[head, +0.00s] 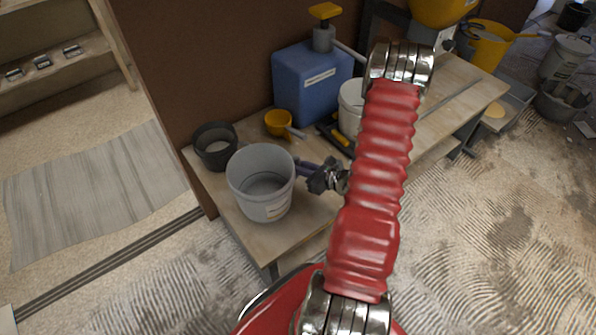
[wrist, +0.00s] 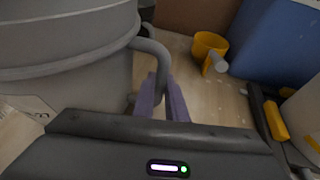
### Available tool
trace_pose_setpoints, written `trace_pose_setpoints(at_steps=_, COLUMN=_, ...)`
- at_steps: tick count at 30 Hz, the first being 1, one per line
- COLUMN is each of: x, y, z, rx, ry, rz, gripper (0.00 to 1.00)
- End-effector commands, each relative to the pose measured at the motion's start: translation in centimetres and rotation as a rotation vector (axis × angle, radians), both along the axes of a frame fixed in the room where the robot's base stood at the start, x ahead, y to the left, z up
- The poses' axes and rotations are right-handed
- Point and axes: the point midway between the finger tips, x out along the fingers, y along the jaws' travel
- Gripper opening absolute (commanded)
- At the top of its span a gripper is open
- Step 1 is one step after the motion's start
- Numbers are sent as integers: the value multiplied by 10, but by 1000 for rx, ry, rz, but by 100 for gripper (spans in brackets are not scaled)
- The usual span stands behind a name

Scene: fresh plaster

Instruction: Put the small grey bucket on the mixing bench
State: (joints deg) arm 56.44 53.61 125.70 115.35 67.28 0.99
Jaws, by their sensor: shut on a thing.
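The small grey bucket (head: 258,200) is upright and empty over the left end of the mixing bench (head: 440,112). My gripper (head: 305,168) comes in from its right side. In the wrist view the bucket (wrist: 70,65) fills the left, and the purple fingers (wrist: 163,98) are shut on its looped side handle (wrist: 158,58). The bench top shows in the wrist view (wrist: 218,98) to the right of the fingers. The bucket's base is near the bench front edge in the head view; I cannot tell whether it touches the wood.
A dark pot (head: 214,147) stands close behind the bucket. A yellow scoop (head: 279,122), a blue canister (head: 310,85), a yellow-and-black tool (head: 336,138) and a white tub (head: 350,105) stand farther right. My arm crosses the bench's middle. The bench's right part is fairly clear.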

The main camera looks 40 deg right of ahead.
Motion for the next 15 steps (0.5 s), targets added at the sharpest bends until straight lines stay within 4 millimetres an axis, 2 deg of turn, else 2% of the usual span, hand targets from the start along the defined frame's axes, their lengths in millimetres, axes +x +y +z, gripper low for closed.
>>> trace_pose_setpoints(at_steps=6, x=0, y=0, z=-21, rx=2, ry=0, rz=-1, gripper=0)
trace_pose_setpoints(at_steps=15, x=0, y=0, z=-23, rx=1, ry=0, rz=0, gripper=0)
